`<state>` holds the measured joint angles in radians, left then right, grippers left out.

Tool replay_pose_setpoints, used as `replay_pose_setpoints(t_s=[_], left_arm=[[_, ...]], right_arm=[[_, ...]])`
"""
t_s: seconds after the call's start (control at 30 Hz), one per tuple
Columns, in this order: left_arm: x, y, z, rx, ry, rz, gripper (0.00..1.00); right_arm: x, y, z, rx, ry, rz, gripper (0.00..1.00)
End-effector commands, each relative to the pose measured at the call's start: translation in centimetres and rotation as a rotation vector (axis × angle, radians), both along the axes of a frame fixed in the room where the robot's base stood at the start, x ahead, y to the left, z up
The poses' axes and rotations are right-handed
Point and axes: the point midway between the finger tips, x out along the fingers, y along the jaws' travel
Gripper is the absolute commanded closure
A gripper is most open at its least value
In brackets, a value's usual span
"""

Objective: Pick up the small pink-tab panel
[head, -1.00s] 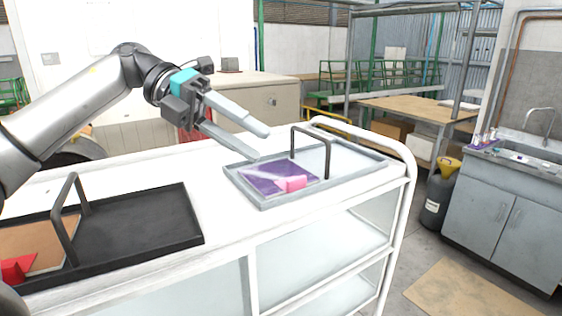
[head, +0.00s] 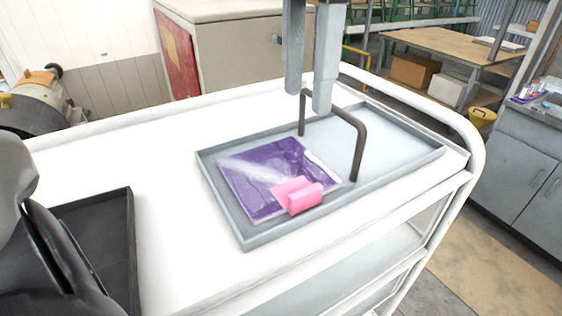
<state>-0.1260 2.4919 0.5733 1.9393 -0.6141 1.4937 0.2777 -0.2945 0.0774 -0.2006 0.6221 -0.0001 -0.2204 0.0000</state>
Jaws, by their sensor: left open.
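The small panel (head: 257,174) is a flat purple sheet with a glossy streak, and a pink tab (head: 297,195) stands on its near edge. It lies in the left part of a grey tray (head: 262,237) on the white cart. My left gripper (head: 308,100) comes down from the top of the view, its two pale grey fingers pointing down and apart, with nothing between them. It appears above the tray's far side, behind the panel in the picture and not touching it. My right gripper is out of view.
A dark handle (head: 361,140) arches up from the grey tray just right of the panel, close to my left fingers in the picture. A black tray (head: 105,235) lies at the left. White cart top (head: 165,195) is bare between the trays.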

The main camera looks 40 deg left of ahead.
Motion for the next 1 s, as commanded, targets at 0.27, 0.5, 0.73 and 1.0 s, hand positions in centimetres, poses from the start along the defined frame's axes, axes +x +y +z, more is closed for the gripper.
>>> replay_pose_setpoints(t_s=[0.27,0.5,0.73,1.0], left_arm=[[-0.1,0.0,-5.9,-0.003,0.006,0.000,0.50],[-0.1,0.0,-8.8,-0.004,0.002,0.002,0.50],[-0.2,-0.2,-11.0,-0.003,0.007,0.000,0.50],[-0.2,-0.3,-14.0,-0.004,0.002,0.001,0.50]], right_arm=[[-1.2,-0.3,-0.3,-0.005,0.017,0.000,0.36],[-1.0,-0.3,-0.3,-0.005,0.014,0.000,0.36],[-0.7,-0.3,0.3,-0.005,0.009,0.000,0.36],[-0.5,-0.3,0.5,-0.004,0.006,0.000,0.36]])
